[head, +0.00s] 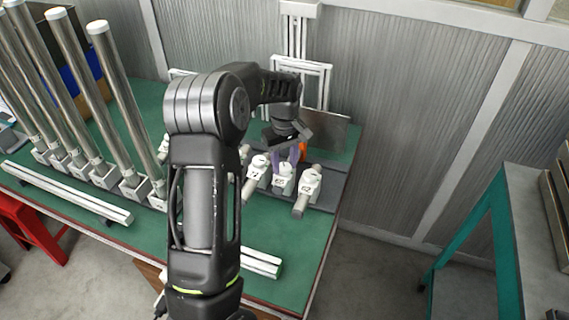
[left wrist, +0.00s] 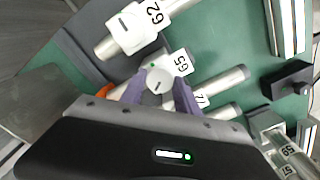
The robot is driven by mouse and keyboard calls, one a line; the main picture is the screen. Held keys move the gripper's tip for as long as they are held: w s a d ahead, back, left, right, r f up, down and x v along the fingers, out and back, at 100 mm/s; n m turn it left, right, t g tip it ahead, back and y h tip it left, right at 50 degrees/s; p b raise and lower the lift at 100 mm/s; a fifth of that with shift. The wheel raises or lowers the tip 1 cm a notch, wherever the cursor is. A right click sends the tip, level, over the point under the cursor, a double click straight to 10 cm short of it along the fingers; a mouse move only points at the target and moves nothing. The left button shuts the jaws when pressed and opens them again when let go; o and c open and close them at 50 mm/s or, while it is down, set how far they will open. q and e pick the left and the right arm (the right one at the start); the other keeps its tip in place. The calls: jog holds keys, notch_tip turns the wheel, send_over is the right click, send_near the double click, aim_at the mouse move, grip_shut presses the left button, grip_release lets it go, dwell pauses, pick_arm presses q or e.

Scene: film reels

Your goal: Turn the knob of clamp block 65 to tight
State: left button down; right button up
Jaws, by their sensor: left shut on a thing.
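Clamp block 65 (head: 279,184) is a white block on the green table, in a row between block 62 and another numbered block. Its label 65 (left wrist: 181,62) also shows in the left wrist view. Its round white knob (left wrist: 159,82) has a short dark mark, and a small green dot lies beside it. My left gripper (head: 294,155) reaches down over block 65. Its purple fingers (left wrist: 159,88) are on both sides of the knob and shut on it. The knob's far side is partly hidden in the head view. My right gripper is not in view.
Block 62 (head: 307,183) stands close on the right and another block (head: 257,172) close on the left, each with a grey cylinder. Tall metal tubes (head: 115,90) stand at the left. An orange piece (head: 303,151) is behind the fingers. Green table surface (head: 301,243) is clear in front.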

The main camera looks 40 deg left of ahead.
pick_arm(q)
jog(key=m, duration=0.6)
jog(key=shift+b, duration=0.35)
jog(key=m, duration=0.6)
jog(key=shift+m, duration=0.4)
jog(key=m, duration=1.2)
jog(key=c, duration=0.9)
grip_release()
